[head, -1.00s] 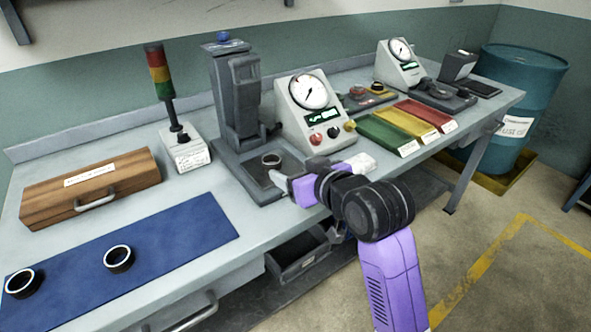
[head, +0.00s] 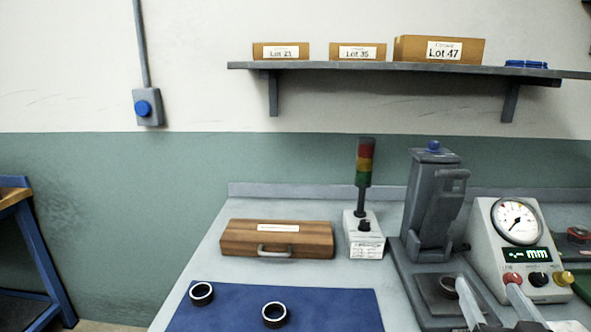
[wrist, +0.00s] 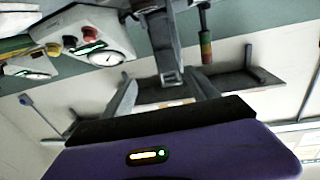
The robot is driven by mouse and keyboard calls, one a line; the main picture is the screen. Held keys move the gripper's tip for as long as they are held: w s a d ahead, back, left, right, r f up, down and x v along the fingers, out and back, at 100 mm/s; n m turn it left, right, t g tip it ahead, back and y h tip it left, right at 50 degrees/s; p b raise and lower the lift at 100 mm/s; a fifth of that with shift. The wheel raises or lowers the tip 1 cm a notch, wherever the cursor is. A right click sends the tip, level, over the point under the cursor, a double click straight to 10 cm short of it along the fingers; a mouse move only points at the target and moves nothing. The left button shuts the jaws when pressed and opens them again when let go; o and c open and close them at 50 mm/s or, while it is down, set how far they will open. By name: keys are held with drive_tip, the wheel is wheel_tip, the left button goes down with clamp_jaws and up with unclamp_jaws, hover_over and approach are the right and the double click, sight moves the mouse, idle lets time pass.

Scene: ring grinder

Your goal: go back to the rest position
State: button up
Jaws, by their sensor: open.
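My gripper (head: 488,288) shows at the lower right of the head view, in front of the grey press (head: 434,205) and the gauge box (head: 516,250). Its two grey fingers are apart with nothing between them. The wrist view shows the open fingers (wrist: 165,82) too, with the press column behind them. Two more dark rings, one at the left (head: 201,293) and one at the right (head: 274,314), lie on the blue mat (head: 330,305).
A wooden case (head: 277,240) and a signal tower (head: 364,180) stand at the back of the bench. A shelf (head: 400,67) with labelled boxes hangs on the wall above. A blue-framed stand (head: 40,255) is at the far left. Open floor shows little.

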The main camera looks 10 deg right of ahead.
drive_tip(key=s+a+f+n+y, duration=0.1)
drive_tip(key=s+a+f, duration=0.3)
drive_tip(key=s, duration=0.5)
drive_tip(key=s+a+f+n+g+y+p, duration=0.1)
drive_tip(key=s+a+f+y, duration=0.3)
drive_tip(key=s+a, duration=0.5)
drive_tip(key=s+a+f+n+y+p, duration=0.1)
drive_tip(key=s+a+f+n+y, duration=0.1)
drive_tip(key=s+a+f, duration=0.4)
drive_tip(key=s+a+n, duration=0.1)
drive_tip(key=s, duration=0.2)
drive_tip(key=shift+s+g, duration=0.4)
